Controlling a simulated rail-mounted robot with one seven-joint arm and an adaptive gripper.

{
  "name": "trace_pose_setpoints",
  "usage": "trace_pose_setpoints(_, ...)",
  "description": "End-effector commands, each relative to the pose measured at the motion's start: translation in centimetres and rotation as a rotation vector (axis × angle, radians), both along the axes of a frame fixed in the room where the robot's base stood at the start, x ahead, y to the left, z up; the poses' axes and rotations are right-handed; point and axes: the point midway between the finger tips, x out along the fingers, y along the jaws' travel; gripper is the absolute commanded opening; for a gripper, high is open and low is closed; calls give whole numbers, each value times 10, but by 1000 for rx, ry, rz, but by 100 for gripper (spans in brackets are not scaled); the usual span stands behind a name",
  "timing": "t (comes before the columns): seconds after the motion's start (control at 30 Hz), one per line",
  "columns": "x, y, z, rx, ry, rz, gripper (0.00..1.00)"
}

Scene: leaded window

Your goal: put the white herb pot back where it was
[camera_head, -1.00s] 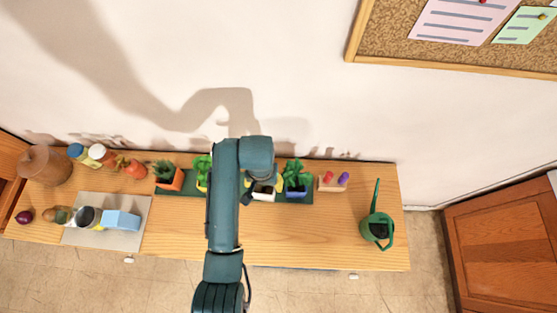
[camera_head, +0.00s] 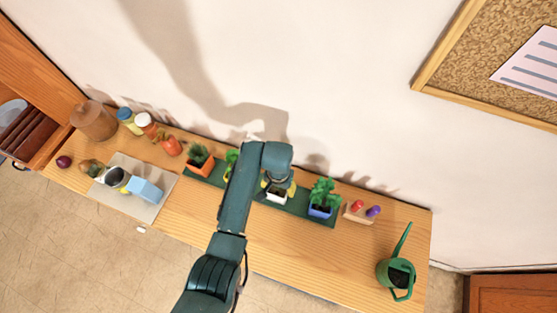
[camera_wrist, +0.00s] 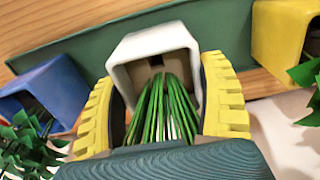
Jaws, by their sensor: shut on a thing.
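The white herb pot (camera_head: 277,195) is at the green strip (camera_head: 299,207), between the blue pot (camera_head: 320,211) and the yellow pot, which my arm mostly hides in the head view. My gripper (camera_head: 277,184) is shut on the white pot. In the wrist view the white pot (camera_wrist: 152,48) sits between the yellow fingertips of my gripper (camera_wrist: 160,100), with its thin green leaves towards the camera. The blue pot (camera_wrist: 55,92) is left of it and the yellow pot (camera_wrist: 280,42) right. I cannot tell whether the white pot's base touches the strip (camera_wrist: 95,50).
An orange pot (camera_head: 200,165) stands at the strip's left end. A small block with red and purple knobs (camera_head: 358,213) is right of the strip, and a green watering can (camera_head: 398,272) stands at the table's right end. The wooden table front (camera_head: 300,252) is clear.

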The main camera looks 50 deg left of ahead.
Motion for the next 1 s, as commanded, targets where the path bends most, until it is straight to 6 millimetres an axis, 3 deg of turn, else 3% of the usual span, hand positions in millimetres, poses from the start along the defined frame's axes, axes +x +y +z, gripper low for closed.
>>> trace_pose_setpoints(0.17,0,0,-3,1,-1,0,35)
trace_pose_setpoints(0.2,0,0,-3,-1,1,0,81)
trace_pose_setpoints(0.3,0,0,-3,-1,2,0,100)
trace_pose_setpoints(0.63,0,0,6,-1,1,0,100)
trace_pose_setpoints(1.0,0,0,93,1,-2,0,100)
